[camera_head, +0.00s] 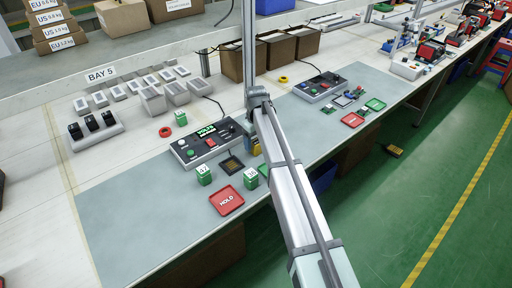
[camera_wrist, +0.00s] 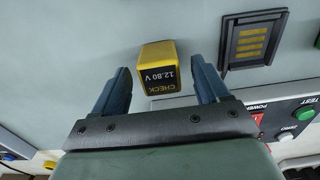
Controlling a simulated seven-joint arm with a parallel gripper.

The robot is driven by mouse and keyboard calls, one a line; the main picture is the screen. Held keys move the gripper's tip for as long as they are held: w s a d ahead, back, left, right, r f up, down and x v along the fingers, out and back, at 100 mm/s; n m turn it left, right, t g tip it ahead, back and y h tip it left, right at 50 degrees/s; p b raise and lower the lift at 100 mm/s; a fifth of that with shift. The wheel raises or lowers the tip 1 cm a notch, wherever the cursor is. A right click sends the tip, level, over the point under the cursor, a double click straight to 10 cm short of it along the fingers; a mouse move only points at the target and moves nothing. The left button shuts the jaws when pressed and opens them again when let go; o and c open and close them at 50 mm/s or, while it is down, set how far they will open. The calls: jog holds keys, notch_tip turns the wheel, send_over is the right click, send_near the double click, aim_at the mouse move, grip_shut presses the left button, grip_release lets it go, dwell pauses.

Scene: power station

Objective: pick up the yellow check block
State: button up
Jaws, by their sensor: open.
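The yellow check block (camera_wrist: 157,56), with a black label reading "CHECK 12.80 V", stands on the grey mat in the wrist view. My gripper (camera_wrist: 161,68) is open, with one blue finger to each side of the block and a visible gap between each finger and the block in the picture. Whether the block is fully within the finger depth, I cannot tell. In the head view a small yellow part of the block (camera_head: 256,149) shows beside my arm, which hides much of that spot.
A black slotted pad with yellow bars (camera_wrist: 248,42) lies right of the block; the test console (camera_head: 203,143) is close by. Green blocks (camera_head: 204,175) and a red HOLD tray (camera_head: 227,200) are near. The mat's front left (camera_head: 130,220) is clear.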

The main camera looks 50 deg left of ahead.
aim_at(255, 141)
jog(key=shift+f, duration=0.55)
jog(key=c, duration=1.2)
jog(key=r, duration=0.9)
jog(key=shift+s+a+r, duration=0.15)
jog(key=shift+s+r, duration=0.05)
jog(key=shift+r, duration=0.05)
jog(key=s+f, duration=0.1)
jog(key=s, duration=1)
jog(key=shift+s+f, duration=0.2)
jog(key=shift+f, duration=0.15)
